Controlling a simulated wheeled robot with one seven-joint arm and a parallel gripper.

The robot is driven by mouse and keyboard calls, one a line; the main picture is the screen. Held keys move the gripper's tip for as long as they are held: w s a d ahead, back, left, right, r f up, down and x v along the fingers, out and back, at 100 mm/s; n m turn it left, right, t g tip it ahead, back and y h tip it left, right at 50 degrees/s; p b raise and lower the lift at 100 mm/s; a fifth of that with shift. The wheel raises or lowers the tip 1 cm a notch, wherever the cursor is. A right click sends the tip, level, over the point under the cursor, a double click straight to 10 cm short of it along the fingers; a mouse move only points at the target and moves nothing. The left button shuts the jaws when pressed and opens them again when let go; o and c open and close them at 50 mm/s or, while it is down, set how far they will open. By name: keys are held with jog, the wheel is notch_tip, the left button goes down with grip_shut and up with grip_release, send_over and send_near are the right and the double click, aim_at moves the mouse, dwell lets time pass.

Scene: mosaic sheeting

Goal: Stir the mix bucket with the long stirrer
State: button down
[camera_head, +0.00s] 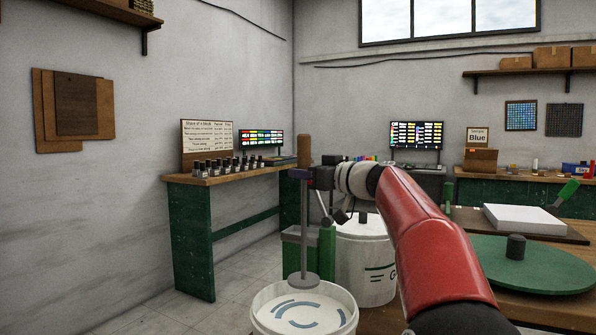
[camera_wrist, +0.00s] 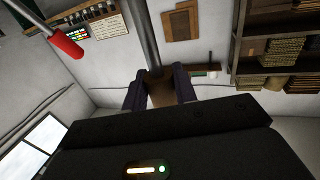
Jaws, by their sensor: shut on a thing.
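My gripper (camera_head: 302,174) is shut on the long stirrer near the top of its shaft. The stirrer's brown handle (camera_head: 304,148) sticks up above the jaws, and its grey shaft hangs upright to a flat round disc (camera_head: 304,281). The mix bucket (camera_head: 336,326), white with blue arcs on the surface inside, stands below at the bottom edge, partly cut off. The disc overlaps the bucket's far rim in the picture; I cannot tell whether it is inside or just above. In the wrist view the jaws (camera_wrist: 160,92) grip the brown part, with the shaft (camera_wrist: 147,35) extending away.
A larger white lidded bucket (camera_head: 366,262) stands right behind the mix bucket, beside a green stand (camera_head: 297,252). A table with a green round turntable (camera_head: 530,268) is at right. A bench (camera_head: 236,173) with several small bottles is at left; floor in front is free.

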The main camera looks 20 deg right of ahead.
notch_tip(320, 180, down, 13)
jog(key=b, duration=1.2)
jog(key=shift+b, duration=0.3)
jog(key=shift+d, duration=0.1)
